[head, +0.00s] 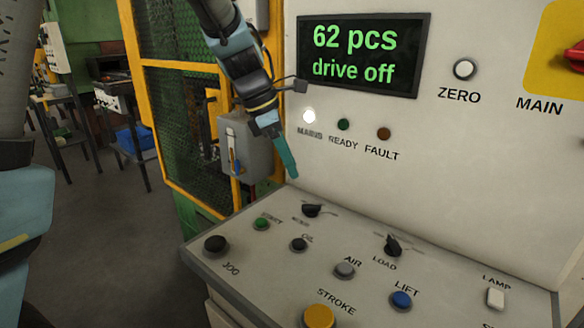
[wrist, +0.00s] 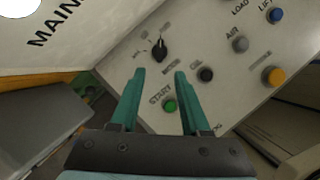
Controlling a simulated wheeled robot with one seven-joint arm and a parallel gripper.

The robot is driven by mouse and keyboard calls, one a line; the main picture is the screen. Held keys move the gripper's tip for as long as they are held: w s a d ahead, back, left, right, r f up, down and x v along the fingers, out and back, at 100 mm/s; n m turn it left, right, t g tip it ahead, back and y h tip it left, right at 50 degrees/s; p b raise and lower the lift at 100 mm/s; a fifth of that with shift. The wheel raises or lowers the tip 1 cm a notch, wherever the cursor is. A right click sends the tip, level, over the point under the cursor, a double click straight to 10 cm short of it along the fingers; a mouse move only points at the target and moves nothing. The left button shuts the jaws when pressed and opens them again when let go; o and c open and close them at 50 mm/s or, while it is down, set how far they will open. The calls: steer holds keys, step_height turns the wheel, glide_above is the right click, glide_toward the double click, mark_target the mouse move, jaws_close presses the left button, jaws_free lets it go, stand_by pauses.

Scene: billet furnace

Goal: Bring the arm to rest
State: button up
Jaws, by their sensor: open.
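My gripper (head: 287,160) hangs from my arm over the back left of the control panel (head: 245,270), clear of the knobs and buttons. In the wrist view its two teal fingers (wrist: 157,88) are spread apart with nothing between them. Beyond the fingertips in that view is a black selector knob (wrist: 159,48). The green START button (wrist: 169,104) shows between the fingers, on the panel below. The same START button (head: 262,223) and the selector knob (head: 312,210) show in the head view.
A display (head: 362,55) reads "62 pcs, drive off". A white lamp (head: 309,116) is lit; the READY (head: 343,124) and FAULT (head: 384,134) lamps look dark. A yellow-framed mesh guard (head: 180,120) and a grey switch box (head: 245,147) stand close by on the left. Open floor lies further left.

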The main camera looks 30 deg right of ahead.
stand_by(0.3)
steer(key=w+a+f+m+t+y, duration=0.1)
steer(key=w+a+f+m, duration=0.15)
steer(key=a, duration=0.85)
steer(key=w+a+f+m+t+y, duration=0.15)
steer(key=w+a+m, duration=0.25)
steer(key=a, duration=0.6)
steer(key=s+a+f+m, duration=0.1)
steer(key=a+m, duration=0.1)
steer(key=a, duration=0.3)
steer(key=s+a+f+m, duration=0.1)
steer(key=a+m, duration=0.2)
steer(key=a, duration=0.3)
steer(key=s+a+f+m+t+y, duration=0.1)
steer(key=a+m, duration=0.1)
steer(key=a, duration=0.4)
steer(key=shift+s+a, duration=0.2)
steer(key=shift+s, duration=0.15)
steer(key=shift+c, duration=0.3)
